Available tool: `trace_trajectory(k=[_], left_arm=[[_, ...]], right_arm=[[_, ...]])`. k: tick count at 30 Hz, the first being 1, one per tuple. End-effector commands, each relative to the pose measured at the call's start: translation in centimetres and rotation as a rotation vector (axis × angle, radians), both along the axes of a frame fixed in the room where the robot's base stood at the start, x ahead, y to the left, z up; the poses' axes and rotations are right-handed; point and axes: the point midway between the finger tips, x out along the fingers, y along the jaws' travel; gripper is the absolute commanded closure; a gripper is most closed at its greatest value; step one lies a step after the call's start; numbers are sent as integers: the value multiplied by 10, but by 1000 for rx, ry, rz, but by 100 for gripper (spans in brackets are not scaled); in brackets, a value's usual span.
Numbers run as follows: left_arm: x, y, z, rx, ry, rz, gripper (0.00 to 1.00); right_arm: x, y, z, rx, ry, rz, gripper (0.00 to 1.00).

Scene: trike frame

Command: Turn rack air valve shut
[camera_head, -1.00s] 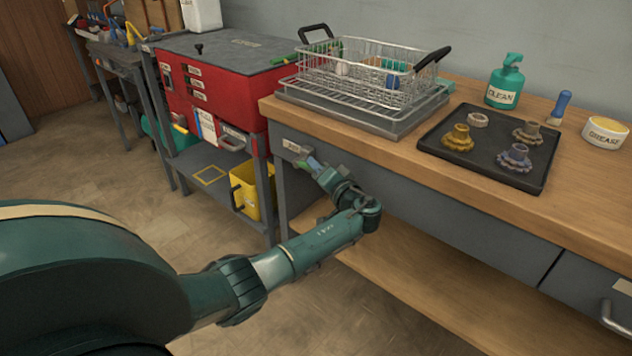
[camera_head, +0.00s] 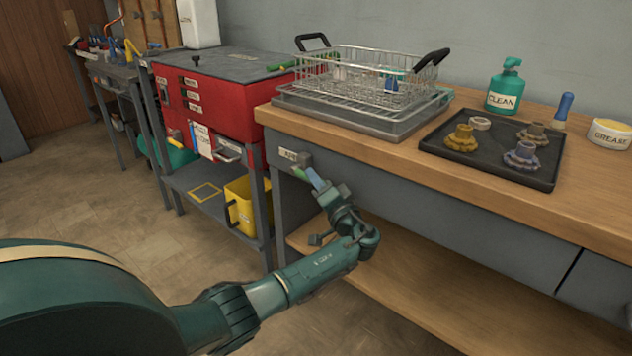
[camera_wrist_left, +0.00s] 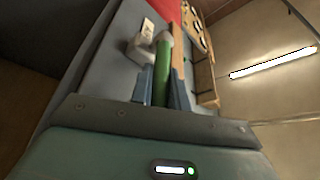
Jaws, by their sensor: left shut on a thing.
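The rack air valve (camera_head: 303,160) is a small grey fitting at the left end of the bench's front, beside a small label (camera_head: 288,155). Its green lever (camera_wrist_left: 162,72) runs between my left fingers in the left wrist view, with the grey valve body (camera_wrist_left: 142,48) just beyond. My left gripper (camera_head: 314,178) is shut on this lever, reaching up to it from below right. In the head view the fingers and wrist hide most of the lever, and its exact angle is hard to tell. My right gripper is not in view.
A wire basket (camera_head: 372,75) stands on a grey tray at the bench's left end. A black tray (camera_head: 467,165) holds several gears. A red cabinet (camera_head: 240,105) stands left of the bench, with a yellow bin (camera_head: 240,210) below. The bench's lower shelf (camera_head: 420,285) looks clear.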

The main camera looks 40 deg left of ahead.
Motion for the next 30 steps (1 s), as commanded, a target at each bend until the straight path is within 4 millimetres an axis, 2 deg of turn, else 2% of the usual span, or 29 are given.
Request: trace_trajectory(k=[1, 9, 18, 23, 30], left_arm=[[-1, 1, -1, 5, 4, 1, 82], [0, 1, -1, 2, 2, 0, 61], [-1, -4, -1, 0, 1, -1, 61], [-10, -24, -7, -1, 3, -3, 61], [-32, -73, -19, -2, 4, -2, 61]], right_arm=[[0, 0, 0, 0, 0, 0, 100], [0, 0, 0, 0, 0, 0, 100], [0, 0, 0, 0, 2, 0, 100], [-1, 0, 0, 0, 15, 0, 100], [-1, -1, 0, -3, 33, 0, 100]])
